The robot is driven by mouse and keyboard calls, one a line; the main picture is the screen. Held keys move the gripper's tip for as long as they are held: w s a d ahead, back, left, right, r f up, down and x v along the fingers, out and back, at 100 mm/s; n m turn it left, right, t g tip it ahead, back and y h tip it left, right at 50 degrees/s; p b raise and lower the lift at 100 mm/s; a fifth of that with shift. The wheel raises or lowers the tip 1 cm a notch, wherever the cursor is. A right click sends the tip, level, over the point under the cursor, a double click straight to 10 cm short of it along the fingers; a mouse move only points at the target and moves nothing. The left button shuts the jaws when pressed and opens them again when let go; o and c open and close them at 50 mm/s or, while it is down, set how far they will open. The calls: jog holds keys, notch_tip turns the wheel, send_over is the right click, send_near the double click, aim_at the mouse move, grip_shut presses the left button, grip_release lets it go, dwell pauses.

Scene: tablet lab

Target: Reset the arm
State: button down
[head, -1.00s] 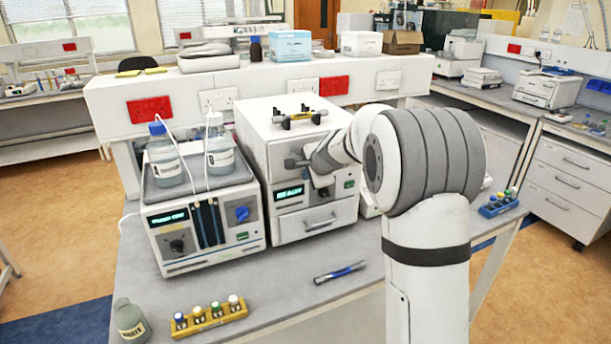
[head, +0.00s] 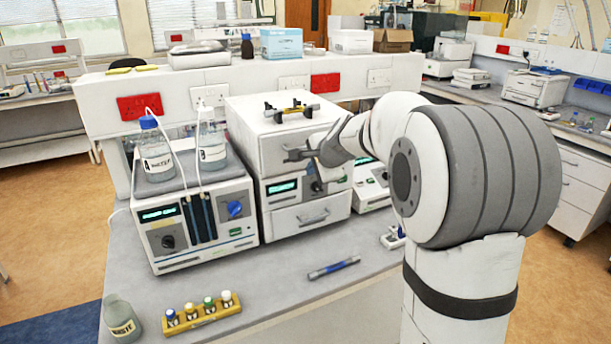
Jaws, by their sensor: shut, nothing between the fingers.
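My arm rises at the right of the head view and reaches left across the front of the white instrument with a drawer (head: 310,216). My gripper (head: 288,155) is small in the picture, in front of that instrument's upper front panel. Its fingers point left and are shut with nothing between them. I cannot tell whether it touches the panel. My large grey-banded arm joint hides part of the bench and the area behind it on the right.
A pump unit (head: 200,240) with two bottles on top stands left of the instrument. A blue pen-like tool (head: 333,268), a yellow vial rack (head: 203,315) and a waste bottle (head: 122,320) sit on the grey bench (head: 270,285). The bench front middle is clear.

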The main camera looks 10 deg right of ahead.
jog(key=s+f+n+g+h, duration=0.1)
jog(key=s+n, duration=0.4)
jog(key=s, duration=0.7)
jog(key=s+f+n+g, duration=0.2)
jog(key=s+f+n, duration=0.2)
jog(key=s, duration=0.9)
jog(key=s+f+n+g+h, duration=0.1)
jog(key=s+n, duration=0.4)
jog(key=s, duration=0.7)
jog(key=shift+s+d+f+n+g+h, duration=0.3)
jog(key=shift+f+n+g, duration=0.1)
jog(key=shift+f+g, duration=0.4)
jog(key=c, duration=2.2)
grip_release()
jog(key=shift+w+r, duration=0.1)
